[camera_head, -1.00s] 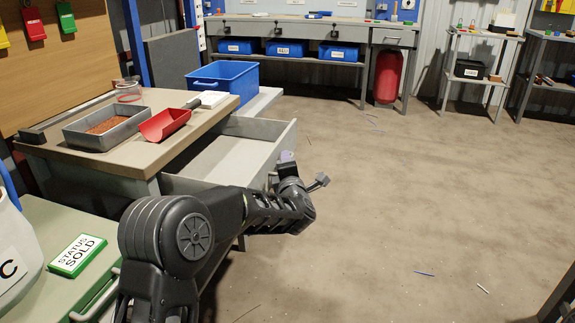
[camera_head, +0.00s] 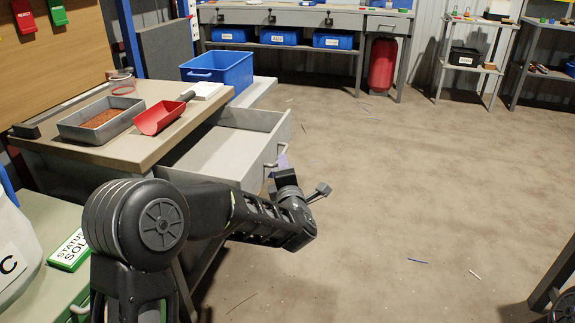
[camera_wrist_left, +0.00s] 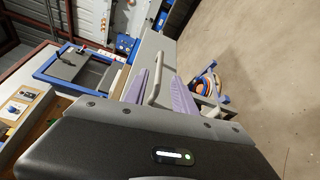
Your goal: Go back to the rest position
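My left gripper (camera_head: 301,176) is in front of the open grey drawer (camera_head: 222,158) of the workbench. Its two purple fingers stand apart in the left wrist view (camera_wrist_left: 160,92). The drawer's pale handle (camera_wrist_left: 155,78) shows between them there; I cannot tell whether they touch it. No held object shows between the fingers. The drawer is pulled out and the part of its inside that I see is empty. My left arm hides part of the drawer front. My right gripper is not in view.
On the workbench (camera_head: 90,148) are a grey tray (camera_head: 72,131) of brown granules and a red scoop (camera_head: 155,118). A blue bin (camera_head: 217,72) stands behind it. A green status sign (camera_head: 68,250) lies at lower left. Open floor (camera_head: 400,180) is to the right.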

